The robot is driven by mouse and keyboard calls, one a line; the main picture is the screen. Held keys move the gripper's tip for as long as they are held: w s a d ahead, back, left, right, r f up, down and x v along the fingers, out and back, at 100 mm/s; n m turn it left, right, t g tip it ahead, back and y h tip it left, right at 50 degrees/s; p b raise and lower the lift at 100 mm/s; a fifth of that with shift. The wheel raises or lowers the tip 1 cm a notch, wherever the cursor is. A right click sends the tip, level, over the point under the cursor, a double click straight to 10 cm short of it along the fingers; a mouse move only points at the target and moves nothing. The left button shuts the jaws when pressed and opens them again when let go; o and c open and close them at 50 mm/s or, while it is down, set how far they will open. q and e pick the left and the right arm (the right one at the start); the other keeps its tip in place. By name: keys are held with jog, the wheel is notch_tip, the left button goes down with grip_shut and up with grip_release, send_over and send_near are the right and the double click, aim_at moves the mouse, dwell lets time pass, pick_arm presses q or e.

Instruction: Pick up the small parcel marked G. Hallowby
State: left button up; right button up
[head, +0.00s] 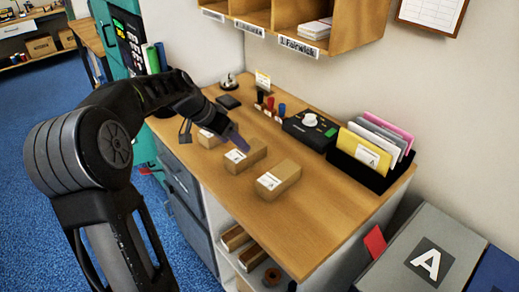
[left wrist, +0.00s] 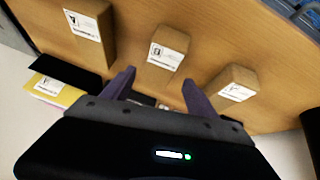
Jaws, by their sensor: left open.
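Three small brown parcels with white labels lie in a row on the wooden counter: a far one (head: 207,139), a middle one (head: 250,154) and a near one (head: 281,177). The names on the labels are too small to read, so I cannot tell which is marked G. Hallowby. My left gripper (head: 238,142) is open above the middle parcel. In the left wrist view the middle parcel (left wrist: 168,45) shows just past and between the open fingertips (left wrist: 159,77), with nothing held. The other parcels lie to either side, at left (left wrist: 92,28) and right (left wrist: 230,90). My right gripper is not in view.
A black scale-like device (head: 310,130) and a black holder of coloured envelopes (head: 370,150) stand along the wall side of the counter (head: 335,205). Several stamps (head: 270,104) stand behind the parcels. Pigeonholes (head: 290,20) hang above. The counter's near right part is clear.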

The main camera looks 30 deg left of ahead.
aim_at(239, 153)
pick_arm(q)
jog(key=shift+s, duration=0.2)
jog(key=shift+x, duration=1.3)
jog(key=shift+w+a, duration=0.1)
jog(key=shift+w, duration=0.05)
jog(key=shift+p, duration=0.35)
jog(key=shift+w+f, duration=0.3)
jog(key=p+x, duration=0.1)
jog(key=x, duration=0.2)
jog(key=shift+w+f+p, duration=0.15)
jog(key=shift+w+p, duration=0.1)
jog(key=shift+p, duration=0.05)
jog(key=shift+w+f, duration=0.2)
jog(key=shift+f, duration=0.1)
